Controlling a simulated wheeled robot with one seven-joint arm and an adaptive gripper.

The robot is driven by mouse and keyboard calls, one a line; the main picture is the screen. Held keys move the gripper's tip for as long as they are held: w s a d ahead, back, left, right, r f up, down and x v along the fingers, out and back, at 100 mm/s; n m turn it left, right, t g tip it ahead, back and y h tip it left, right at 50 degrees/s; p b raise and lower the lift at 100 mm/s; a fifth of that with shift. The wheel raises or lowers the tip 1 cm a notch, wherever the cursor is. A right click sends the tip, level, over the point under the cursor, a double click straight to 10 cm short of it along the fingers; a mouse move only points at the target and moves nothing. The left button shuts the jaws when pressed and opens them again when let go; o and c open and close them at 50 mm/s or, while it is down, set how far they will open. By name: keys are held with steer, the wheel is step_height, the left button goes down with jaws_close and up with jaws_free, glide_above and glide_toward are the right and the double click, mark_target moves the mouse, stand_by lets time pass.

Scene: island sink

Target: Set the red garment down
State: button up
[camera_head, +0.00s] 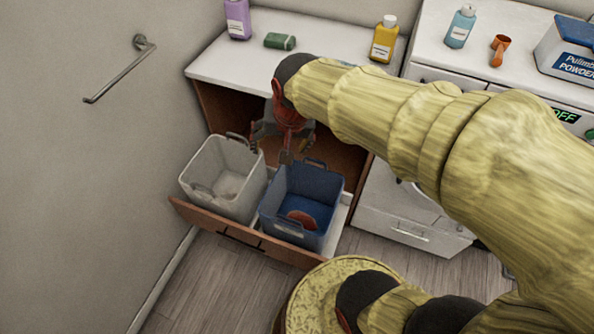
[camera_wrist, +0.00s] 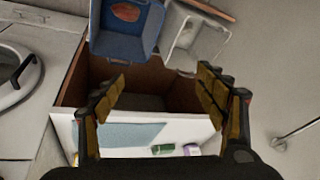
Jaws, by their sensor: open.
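The red garment (camera_head: 300,219) lies at the bottom of the blue bin (camera_head: 326,185). It also shows as a small reddish-brown patch inside the bin in the wrist view (camera_wrist: 126,12). My gripper (camera_head: 283,150) hangs above and behind the bins, in front of the open cabinet. Its fingers are spread apart and empty, and in the wrist view my gripper (camera_wrist: 163,85) has nothing between them. The gripper is apart from the garment and hides part of the cabinet in the head view.
A white bin (camera_head: 220,188) stands beside the blue one in the pulled-out drawer (camera_head: 243,238). The white counter (camera_head: 335,28) above holds a purple bottle (camera_head: 238,18), a green item (camera_head: 280,41) and a yellow bottle (camera_head: 384,40). A white washer (camera_head: 408,212) stands at right.

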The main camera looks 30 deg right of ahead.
steer(key=s+a+r+n+t, duration=0.1)
steer(key=s+r+n, duration=0.3)
steer(key=s, duration=0.7)
steer(key=shift+s+a+r+n, duration=0.25)
steer(key=shift+a+n, duration=0.35)
steer(key=shift+n, duration=0.5)
